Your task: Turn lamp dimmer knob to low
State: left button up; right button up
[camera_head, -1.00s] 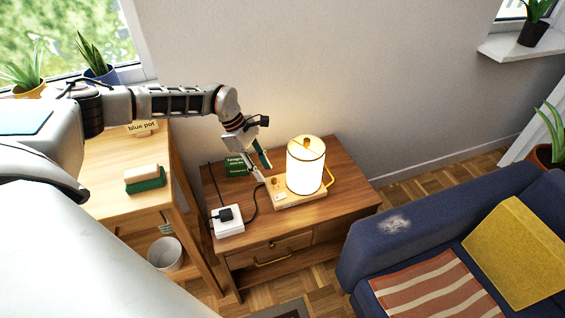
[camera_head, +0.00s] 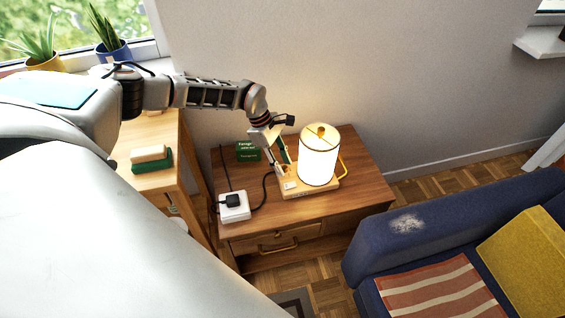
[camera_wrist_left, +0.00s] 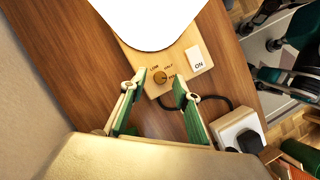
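The lit lamp (camera_head: 318,160) has a white cylindrical shade and stands on a light wooden base (camera_head: 309,191) on the wooden side table. In the left wrist view, the round brass-brown dimmer knob (camera_wrist_left: 160,77) sits on the base, with LOW and HALF printed around it and a third label partly hidden. A white ON switch (camera_wrist_left: 199,60) is beside it. My left gripper (camera_wrist_left: 158,88) is open, its green-padded fingers on either side of the knob with gaps showing. I cannot tell the knob's pointer direction. In the head view the left gripper (camera_head: 284,160) is beside the shade, and the knob is hidden.
A white socket box (camera_head: 234,206) with a black plug and cable sits at the table's front left. Green boxes (camera_head: 248,151) stand behind, near the wall. A blue sofa (camera_head: 370,245) is at the right. Dark mechanical parts (camera_wrist_left: 290,80) show in the wrist view's upper right.

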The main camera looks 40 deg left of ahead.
pick_arm(q)
grip_shut()
